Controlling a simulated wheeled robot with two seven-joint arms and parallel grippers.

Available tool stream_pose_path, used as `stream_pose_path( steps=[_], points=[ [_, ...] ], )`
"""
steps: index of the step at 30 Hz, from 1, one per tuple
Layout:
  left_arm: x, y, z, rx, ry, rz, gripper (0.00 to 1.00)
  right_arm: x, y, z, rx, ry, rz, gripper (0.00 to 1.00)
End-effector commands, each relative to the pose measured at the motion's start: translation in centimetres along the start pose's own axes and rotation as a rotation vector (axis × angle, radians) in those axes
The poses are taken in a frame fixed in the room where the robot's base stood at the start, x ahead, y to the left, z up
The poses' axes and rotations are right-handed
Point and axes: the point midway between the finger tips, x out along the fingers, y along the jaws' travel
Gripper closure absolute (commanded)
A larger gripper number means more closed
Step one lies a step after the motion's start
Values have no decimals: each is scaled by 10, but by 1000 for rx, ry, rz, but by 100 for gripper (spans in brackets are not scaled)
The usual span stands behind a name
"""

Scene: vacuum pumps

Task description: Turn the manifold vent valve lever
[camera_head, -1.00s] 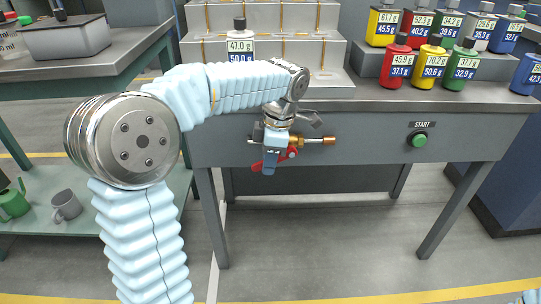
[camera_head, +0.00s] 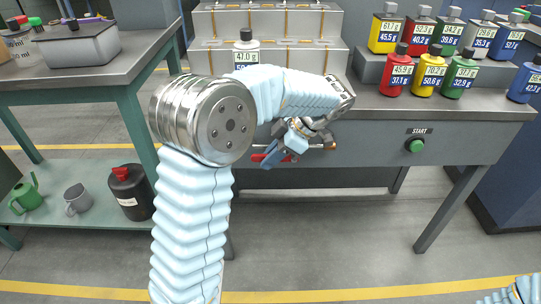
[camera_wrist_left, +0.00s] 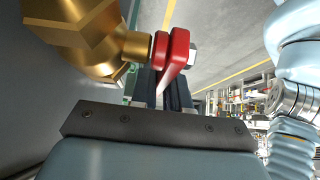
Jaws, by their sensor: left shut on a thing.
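The manifold vent valve is a brass fitting on the front of the grey bench, and its brass end (camera_head: 329,146) shows to the right of my gripper. Its red lever (camera_head: 258,157) is mostly hidden behind my left gripper (camera_head: 272,155) in the head view. In the left wrist view the red lever (camera_wrist_left: 174,58) lies between the dark fingers of my left gripper (camera_wrist_left: 166,90), beside the brass valve body (camera_wrist_left: 95,38). The left gripper is shut on the lever and tilted in the head view. My right gripper is out of view.
The bench front (camera_head: 370,150) carries a green START button (camera_head: 414,145) to the right. Several coloured bottles stand on the bench at right; a white bottle (camera_head: 246,50) stands near the stepped rack (camera_head: 300,60). A side table (camera_head: 90,75) is at left. The floor below is clear.

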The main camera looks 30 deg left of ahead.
Motion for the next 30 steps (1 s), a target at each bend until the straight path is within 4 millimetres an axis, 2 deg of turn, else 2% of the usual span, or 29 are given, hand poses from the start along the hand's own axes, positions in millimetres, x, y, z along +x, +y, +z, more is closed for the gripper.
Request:
stream_pose_path(
  steps=[9, 10, 11, 20, 25, 30],
  points=[
    [-1, 0, 0, 0, 1, 4, 100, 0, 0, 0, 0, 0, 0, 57],
    [-1, 0, 0, 0, 1, 4, 82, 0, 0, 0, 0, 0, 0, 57],
    [-1, 0, 0, 0, 1, 4, 79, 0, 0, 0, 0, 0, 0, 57],
    [-2, 0, 0, 0, 1, 3, 79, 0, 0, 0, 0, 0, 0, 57],
    [-23, 1, 0, -1, 0, 5, 79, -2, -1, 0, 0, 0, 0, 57],
    [-65, 0, 0, -1, -1, 6, 79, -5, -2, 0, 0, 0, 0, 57]
  ],
)
